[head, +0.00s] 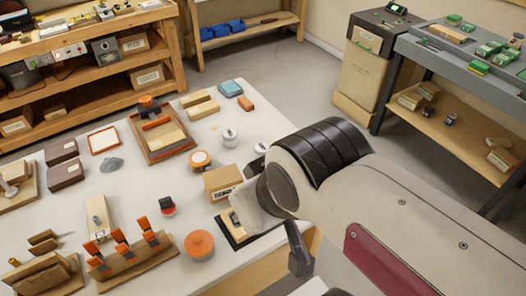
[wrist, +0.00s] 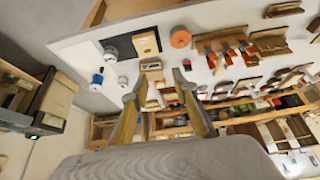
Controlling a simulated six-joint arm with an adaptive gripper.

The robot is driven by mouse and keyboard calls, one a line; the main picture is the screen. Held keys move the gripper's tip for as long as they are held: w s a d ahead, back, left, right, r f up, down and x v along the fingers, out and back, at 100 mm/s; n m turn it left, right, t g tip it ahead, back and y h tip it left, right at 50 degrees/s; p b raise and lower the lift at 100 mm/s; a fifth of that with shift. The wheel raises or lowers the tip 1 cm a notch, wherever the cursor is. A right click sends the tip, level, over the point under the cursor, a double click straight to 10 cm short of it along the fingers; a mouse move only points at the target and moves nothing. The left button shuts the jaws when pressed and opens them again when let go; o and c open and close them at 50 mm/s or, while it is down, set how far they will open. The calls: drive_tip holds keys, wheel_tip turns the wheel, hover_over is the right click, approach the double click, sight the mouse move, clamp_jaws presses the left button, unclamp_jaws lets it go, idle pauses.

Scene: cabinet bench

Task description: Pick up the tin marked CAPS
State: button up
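My gripper (wrist: 156,84) is open and empty in the wrist view, its two fingers spread over the bench scene. No lettering is readable, so I cannot tell which tin is marked CAPS. In the head view, small round tins stand on the white bench: a white one (head: 230,137), another white one (head: 260,149) close to my arm, and an orange-rimmed one (head: 200,160). My arm covers the bench's right side in the head view.
The white bench (head: 130,219) holds a wooden tray (head: 143,149), a cardboard box (head: 222,181), an orange round piece (head: 199,245) and a rack with orange clamps (head: 130,262). Dark boxes (head: 64,163) lie at left. Clear bench surface lies between these things.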

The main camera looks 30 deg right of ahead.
drive_tip(key=o, duration=0.9)
